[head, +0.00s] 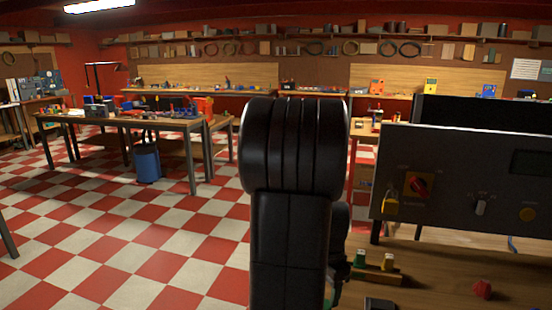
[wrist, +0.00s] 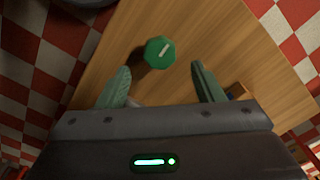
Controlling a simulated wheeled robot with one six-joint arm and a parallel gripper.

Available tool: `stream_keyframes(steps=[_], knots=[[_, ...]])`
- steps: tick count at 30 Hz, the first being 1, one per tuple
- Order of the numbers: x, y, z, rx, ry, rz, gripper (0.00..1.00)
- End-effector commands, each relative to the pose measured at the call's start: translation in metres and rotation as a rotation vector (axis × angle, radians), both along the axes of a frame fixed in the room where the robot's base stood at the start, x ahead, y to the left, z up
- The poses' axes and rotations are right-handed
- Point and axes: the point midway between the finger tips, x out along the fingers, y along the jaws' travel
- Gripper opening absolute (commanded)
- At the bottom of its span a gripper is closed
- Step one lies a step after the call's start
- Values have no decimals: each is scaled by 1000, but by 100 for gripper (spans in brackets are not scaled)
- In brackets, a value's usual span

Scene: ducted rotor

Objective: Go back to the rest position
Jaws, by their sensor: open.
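In the wrist view my gripper (wrist: 160,69) is open, its two green fingers spread wide with nothing between them. Just beyond the fingertips a green eight-sided piece (wrist: 160,50) with a pale mark on top is on the wooden bench top (wrist: 225,45). The gap in height between it and the fingers cannot be told. In the head view my black arm stands upright in the middle and hides most of the gripper.
In the head view a grey control panel (head: 455,185) with a red rotary switch (head: 417,185) and yellow padlock (head: 391,203) stands at right. A red piece (head: 482,289) and a wooden block with small fittings (head: 376,274) lie before it. Checkered floor (head: 130,240) at left is open.

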Motion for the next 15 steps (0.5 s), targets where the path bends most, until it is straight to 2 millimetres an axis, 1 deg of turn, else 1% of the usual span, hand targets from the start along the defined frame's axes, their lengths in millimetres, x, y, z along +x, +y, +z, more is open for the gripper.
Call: stream_keyframes(steps=[1,7,15], knots=[[-1,0,-12,1,6,0,61],[-1,0,-51,1,6,0,61],[0,0,-49,0,1,219,61]])
